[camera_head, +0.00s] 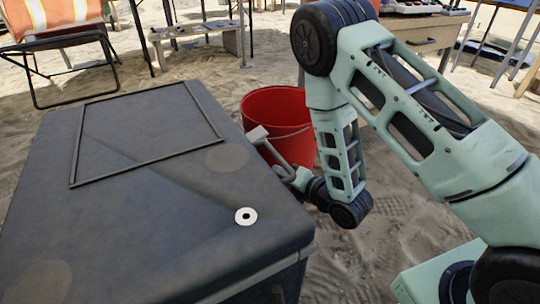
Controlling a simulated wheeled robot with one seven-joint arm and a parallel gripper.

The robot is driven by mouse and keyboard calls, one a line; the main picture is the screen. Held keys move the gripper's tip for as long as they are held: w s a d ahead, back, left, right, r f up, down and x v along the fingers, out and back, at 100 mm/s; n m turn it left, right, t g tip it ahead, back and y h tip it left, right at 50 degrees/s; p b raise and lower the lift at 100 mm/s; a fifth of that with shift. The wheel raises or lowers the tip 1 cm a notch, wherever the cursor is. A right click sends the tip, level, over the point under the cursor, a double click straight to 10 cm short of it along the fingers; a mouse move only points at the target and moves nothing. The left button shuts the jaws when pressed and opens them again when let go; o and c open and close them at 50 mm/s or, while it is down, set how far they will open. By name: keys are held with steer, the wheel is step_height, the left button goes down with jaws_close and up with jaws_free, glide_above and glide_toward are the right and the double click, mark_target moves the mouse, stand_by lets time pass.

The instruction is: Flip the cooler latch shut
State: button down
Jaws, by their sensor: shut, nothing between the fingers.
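The cooler (150,230) is a large dark grey box with its lid down, filling the left and lower left. A pale T-shaped piece (259,136) sticks up beside its right edge, in front of the red bucket. I cannot tell whether it is the latch or something else. My gripper (287,174) is at the cooler's right edge, just below this piece, pointing left from my wrist. It is small and partly hidden by the lid's edge. It looks shut, with nothing seen in it. Whether it touches the cooler is unclear.
A red bucket (278,110) stands on the sand right behind my gripper. A white disc (246,216) with a dark centre is on the lid. A folding chair (58,40), a low bench (198,34) and a wooden table (425,32) stand at the back. Open sand lies between.

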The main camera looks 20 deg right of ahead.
steer(key=w+b, duration=0.4)
steer(key=w, duration=0.4)
steer(key=shift+w+a+r+b, duration=0.2)
steer(key=shift+a+r+b, duration=0.15)
steer(key=shift+b, duration=0.05)
steer(key=shift+r+n+p, duration=0.25)
steer(key=shift+n+p, duration=0.05)
steer(key=shift+p, duration=0.05)
